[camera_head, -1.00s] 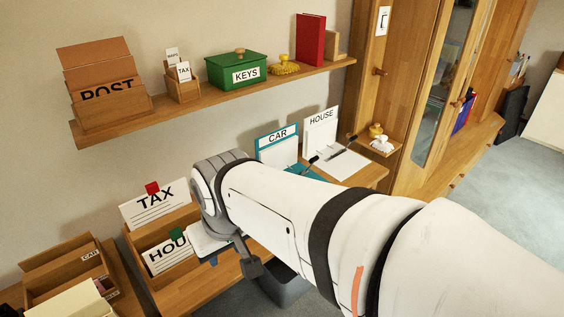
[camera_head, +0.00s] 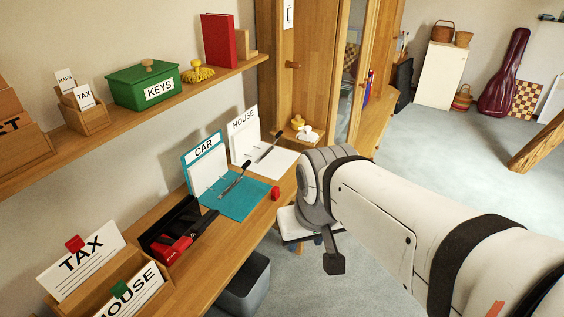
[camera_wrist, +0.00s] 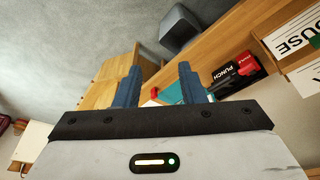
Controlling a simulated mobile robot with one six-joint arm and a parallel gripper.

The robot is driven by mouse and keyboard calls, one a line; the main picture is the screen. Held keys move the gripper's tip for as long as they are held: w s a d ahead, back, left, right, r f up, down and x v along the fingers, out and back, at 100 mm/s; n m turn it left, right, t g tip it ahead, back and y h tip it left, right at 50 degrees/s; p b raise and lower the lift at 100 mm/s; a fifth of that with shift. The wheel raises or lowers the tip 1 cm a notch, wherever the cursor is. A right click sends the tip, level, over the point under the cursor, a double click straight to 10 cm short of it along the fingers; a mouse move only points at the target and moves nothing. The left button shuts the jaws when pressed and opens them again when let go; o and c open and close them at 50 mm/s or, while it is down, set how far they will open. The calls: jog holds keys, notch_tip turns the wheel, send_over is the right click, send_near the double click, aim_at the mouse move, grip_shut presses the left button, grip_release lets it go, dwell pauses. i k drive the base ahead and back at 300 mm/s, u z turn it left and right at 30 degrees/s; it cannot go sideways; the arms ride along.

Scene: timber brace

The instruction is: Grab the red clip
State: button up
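The red clip does not clearly show in the wrist view.
A small red object (camera_head: 275,193) stands near the desk edge. A green clip (camera_head: 120,288) is on the HOUSE card. A grey bin (camera_head: 245,285) stands below.

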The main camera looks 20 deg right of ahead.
aim_at(275, 193)
jog(key=u, duration=0.1)
jog(key=i, duration=0.95)
jog(key=z, duration=1.4)
